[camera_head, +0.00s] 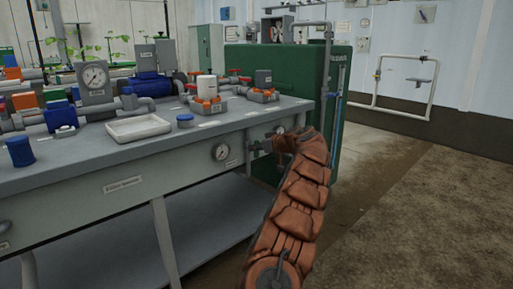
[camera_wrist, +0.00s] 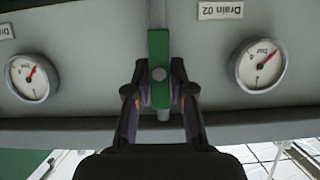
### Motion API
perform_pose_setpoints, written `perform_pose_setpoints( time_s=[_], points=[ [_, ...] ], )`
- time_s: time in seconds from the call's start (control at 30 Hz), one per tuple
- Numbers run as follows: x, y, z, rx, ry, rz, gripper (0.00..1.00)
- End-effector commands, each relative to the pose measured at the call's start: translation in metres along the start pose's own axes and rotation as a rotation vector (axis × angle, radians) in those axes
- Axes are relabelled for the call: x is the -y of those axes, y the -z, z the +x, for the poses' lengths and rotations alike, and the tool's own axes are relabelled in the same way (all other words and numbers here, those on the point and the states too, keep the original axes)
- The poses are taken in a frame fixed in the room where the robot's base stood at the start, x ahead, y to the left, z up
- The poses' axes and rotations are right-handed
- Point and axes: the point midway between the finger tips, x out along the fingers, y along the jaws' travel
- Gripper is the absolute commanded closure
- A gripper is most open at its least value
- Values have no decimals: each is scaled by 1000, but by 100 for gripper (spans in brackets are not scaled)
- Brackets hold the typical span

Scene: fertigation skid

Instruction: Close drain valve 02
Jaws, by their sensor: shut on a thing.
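A green valve lever (camera_wrist: 158,52) stands upright in the middle of the wrist view, with a round bolt head on it. My gripper (camera_wrist: 160,92) has one finger on each side of the lever and is shut on it. A label reading "Drain 02" (camera_wrist: 220,10), upside down in this view, is on the panel right of the lever. In the head view my brown-sleeved arm reaches to the bench's right front edge; it hides most of the gripper and the lever there.
Pressure gauges flank the lever in the wrist view, right (camera_wrist: 257,66) and left (camera_wrist: 33,78). The grey bench (camera_head: 110,166) carries a white tray (camera_head: 138,128), pumps and pipes. A green tank (camera_head: 300,95) stands just behind my arm. Floor to the right is open.

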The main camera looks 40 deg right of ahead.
Motion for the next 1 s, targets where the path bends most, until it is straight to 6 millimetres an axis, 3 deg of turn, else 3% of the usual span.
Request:
perform_pose_setpoints(
  time_s=[0.37,1.0],
  points=[
    [-4,3,-2,5,78,193,100],
    [-10,-1,-1,0,304,746,100]
  ],
)
